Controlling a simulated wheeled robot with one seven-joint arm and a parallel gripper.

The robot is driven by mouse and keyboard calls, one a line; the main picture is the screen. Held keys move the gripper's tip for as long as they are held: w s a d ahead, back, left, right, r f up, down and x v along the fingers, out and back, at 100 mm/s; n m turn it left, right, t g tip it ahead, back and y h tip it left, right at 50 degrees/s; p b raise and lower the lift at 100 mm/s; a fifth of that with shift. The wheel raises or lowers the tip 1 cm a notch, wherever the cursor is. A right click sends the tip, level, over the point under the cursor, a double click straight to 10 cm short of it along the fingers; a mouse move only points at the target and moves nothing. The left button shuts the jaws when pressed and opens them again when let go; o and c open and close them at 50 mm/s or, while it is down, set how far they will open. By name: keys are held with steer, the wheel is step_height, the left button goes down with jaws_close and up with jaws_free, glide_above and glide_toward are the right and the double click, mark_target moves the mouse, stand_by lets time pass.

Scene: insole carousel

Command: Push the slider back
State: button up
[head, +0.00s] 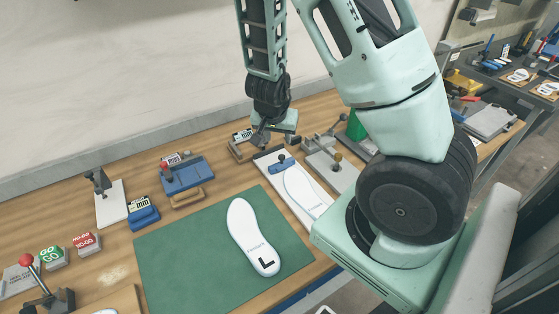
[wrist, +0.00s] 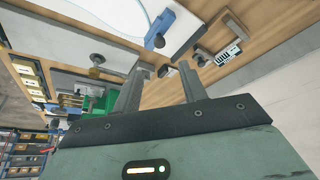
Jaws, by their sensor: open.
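A blue slider (head: 281,164) with a dark knob sits near the back end of a long white board (head: 277,185). A white insole outline or insole (head: 303,190) lies on that board in front of it. The slider's blue part (wrist: 159,29) also shows at the top of the wrist view, with the white board (wrist: 120,18) beside it. My gripper (head: 262,137) is above the bench, behind and a little left of the slider, apart from it. In the wrist view its two fingers (wrist: 163,67) are spread with nothing held between them.
A digital mm readout (head: 242,135) stands close to my gripper at the back. A grey metal fixture (head: 331,168) is right of the board. A green mat (head: 190,247) with a white insole marked L (head: 253,238) lies in front. A blue fixture (head: 186,175) stands left.

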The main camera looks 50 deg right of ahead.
mark_target(281, 156)
steer(key=b+x, duration=0.3)
steer(key=x, duration=0.8)
steer(key=shift+d+f, duration=0.1)
steer(key=shift+f, duration=0.25)
steer(key=shift+w+r, duration=0.1)
jaws_close()
